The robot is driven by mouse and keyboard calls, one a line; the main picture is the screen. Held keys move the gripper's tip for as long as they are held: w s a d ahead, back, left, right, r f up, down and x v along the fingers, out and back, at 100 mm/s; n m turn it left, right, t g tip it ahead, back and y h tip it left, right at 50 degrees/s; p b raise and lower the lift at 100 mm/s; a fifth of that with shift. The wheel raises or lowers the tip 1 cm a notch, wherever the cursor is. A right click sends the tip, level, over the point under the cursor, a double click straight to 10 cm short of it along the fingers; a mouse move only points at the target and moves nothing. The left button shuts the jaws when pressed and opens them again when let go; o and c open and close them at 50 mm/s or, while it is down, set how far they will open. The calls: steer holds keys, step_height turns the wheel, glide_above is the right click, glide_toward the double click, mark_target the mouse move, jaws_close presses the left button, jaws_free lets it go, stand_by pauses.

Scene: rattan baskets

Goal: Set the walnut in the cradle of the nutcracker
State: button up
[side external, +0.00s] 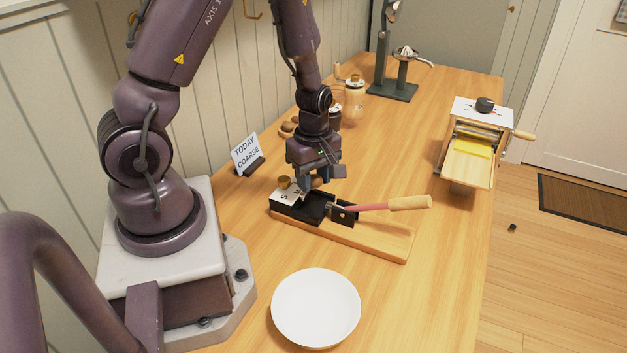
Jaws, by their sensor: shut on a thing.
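The nutcracker (385,240) lies on the wooden counter, with a wooden base, a black body, a white dial plate with a brass knob at its left end, and a red lever with a wooden handle pointing right. My gripper (317,181) points down just above the black body, close to the dial plate. It is shut on a small brown walnut (317,183), which shows partly between the fingers. The cradle is mostly hidden behind the body and my gripper; whether the walnut touches it I cannot tell.
A sign (245,154) reading "TODAY COARSE" stands left of the nutcracker. Small brown round things (288,129) and a jar (354,100) stand behind my gripper. A roller machine (468,165) is at the right edge, a press (393,88) at the back.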

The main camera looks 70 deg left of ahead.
steer(key=shift+f, duration=1.45)
steer(key=shift+f, duration=0.35)
stand_by(0.9)
steer(key=shift+w, duration=0.1)
stand_by(0.6)
